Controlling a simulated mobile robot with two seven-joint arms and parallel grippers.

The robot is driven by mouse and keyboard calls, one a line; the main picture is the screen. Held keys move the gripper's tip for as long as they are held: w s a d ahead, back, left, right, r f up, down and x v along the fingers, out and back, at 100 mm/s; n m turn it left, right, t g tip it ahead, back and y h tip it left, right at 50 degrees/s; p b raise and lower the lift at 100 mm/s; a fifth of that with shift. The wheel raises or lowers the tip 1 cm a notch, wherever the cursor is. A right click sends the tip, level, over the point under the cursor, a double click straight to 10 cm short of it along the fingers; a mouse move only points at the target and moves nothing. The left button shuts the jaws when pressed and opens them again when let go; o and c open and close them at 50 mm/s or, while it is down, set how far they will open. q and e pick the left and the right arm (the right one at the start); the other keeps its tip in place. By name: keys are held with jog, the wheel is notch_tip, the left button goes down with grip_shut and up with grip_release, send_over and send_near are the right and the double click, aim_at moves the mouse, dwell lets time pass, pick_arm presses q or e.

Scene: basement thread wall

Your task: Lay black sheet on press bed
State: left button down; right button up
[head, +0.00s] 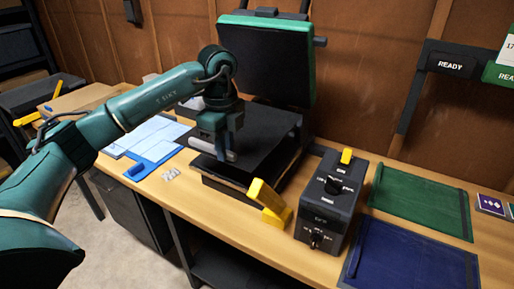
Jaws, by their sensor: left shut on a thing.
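The press stands open at the back of the workbench, its green-edged upper plate (266,58) tilted up. Its low dark bed (290,160) is below. A flat black sheet (265,131) lies over the bed and covers most of its top; black on black makes its edges hard to tell. My left gripper (226,155) points down at the sheet's left part and is shut on it, low over the bed. The fingertips are partly hidden against the dark surface. My right gripper is not in view.
A control box (331,198) with knobs and a yellow block (268,199) stand in front and right of the press. Green (421,200) and blue (411,258) sheets lie at the right. Pale blue sheets (150,134) and a blue tool (140,169) lie left.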

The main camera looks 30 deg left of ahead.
pick_arm(q)
jog(key=shift+w+f, duration=0.3)
jog(key=shift+f, duration=0.05)
notch_tip(320, 180, down, 9)
jog(key=p, duration=0.1)
jog(key=shift+f, duration=0.15)
jog(key=shift+s, duration=0.15)
jog(key=shift+f, duration=0.2)
jog(key=c, duration=1.4)
grip_release()
jog(key=shift+r, duration=0.1)
notch_tip(320, 180, up, 12)
jog(key=shift+r+b, duration=0.15)
jog(key=shift+b, duration=0.5)
